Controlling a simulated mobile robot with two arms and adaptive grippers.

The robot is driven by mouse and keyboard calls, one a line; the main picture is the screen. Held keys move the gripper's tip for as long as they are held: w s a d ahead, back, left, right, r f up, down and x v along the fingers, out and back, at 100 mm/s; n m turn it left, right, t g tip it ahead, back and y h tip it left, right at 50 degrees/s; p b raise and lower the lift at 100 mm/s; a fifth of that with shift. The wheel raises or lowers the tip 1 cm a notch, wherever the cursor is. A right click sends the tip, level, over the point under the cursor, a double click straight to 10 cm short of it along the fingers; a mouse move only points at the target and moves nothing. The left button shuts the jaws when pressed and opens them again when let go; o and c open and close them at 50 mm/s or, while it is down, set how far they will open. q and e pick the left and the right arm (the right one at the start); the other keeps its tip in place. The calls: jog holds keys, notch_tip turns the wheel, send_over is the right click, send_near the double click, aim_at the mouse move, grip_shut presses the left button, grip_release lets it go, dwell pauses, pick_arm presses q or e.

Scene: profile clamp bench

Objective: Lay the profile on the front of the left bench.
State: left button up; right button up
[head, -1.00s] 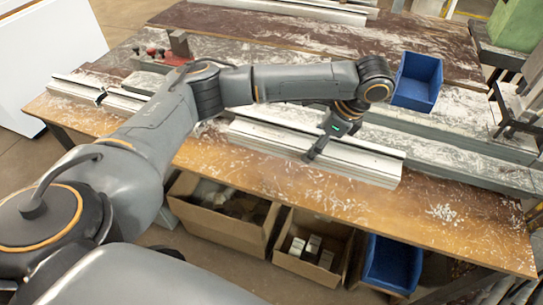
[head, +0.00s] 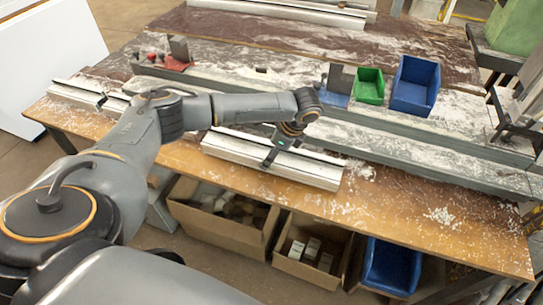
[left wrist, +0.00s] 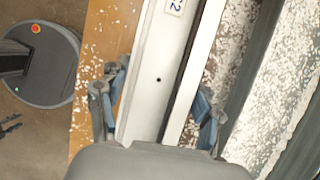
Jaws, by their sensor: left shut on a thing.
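The profile (head: 225,145) is a long pale metal bar with a groove along it. It lies lengthwise along the front part of the wooden bench (head: 420,210), in the middle of the head view. I cannot tell if it touches the bench top or hangs just above it. My left gripper (head: 268,160) is shut across the profile near its middle. In the left wrist view the profile (left wrist: 150,70) runs between the two fingers of my left gripper (left wrist: 160,106), and a label shows at its top. My right gripper is not in view.
Another light profile (head: 75,94) lies at the bench's left end. A grey rail (head: 430,150) runs behind the held profile. A green bin (head: 369,86) and a blue bin (head: 415,86) stand behind it. Boxes (head: 215,225) sit below. The front right of the bench has only shavings.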

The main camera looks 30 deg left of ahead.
pick_arm(q)
jog(key=shift+w+f, duration=0.1)
jog(key=shift+f, duration=0.75)
jog(key=o, duration=1.6)
jog(key=shift+d+f, duration=0.1)
jog(key=b+v, duration=0.1)
jog(key=v, duration=1.1)
jog(key=shift+s+b, duration=0.2)
jog(key=shift+b, duration=0.2)
